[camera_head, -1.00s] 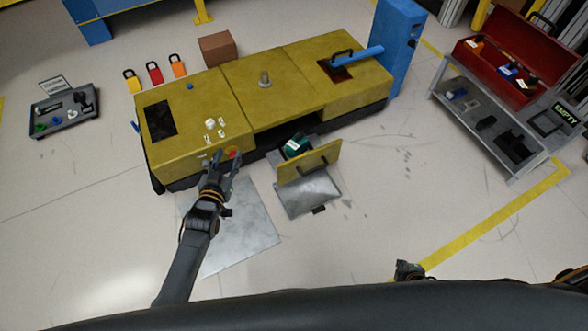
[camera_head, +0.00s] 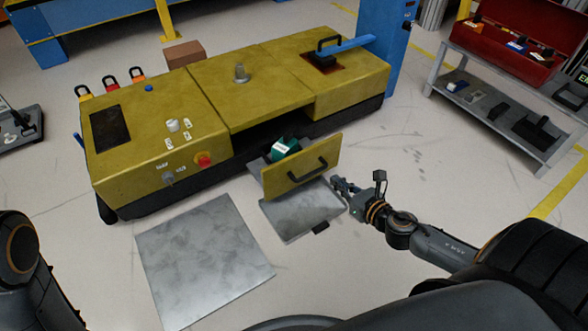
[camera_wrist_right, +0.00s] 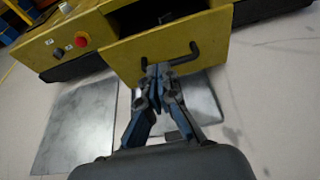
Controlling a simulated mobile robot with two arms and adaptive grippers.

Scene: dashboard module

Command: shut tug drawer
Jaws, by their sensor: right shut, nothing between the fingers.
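The yellow tug (camera_head: 205,115) stands on the floor with its drawer pulled out. The drawer's yellow front (camera_head: 328,155) carries a dark handle (camera_head: 307,171), and a green object with a white label (camera_head: 284,149) lies inside the drawer. My right gripper (camera_head: 340,184) is shut and empty, just right of and in front of the drawer front in the head view. In the right wrist view the gripper (camera_wrist_right: 153,72) points at the yellow drawer front (camera_wrist_right: 213,50), close below its handle (camera_wrist_right: 187,58); contact cannot be told. My left gripper is out of view.
Metal plates (camera_head: 205,262) lie on the floor before the tug. A grey shelf cart (camera_head: 505,110) with a red toolbox (camera_head: 505,48) stands at right. A blue post (camera_head: 384,35) rises behind the tug. Floor between tug and cart is clear.

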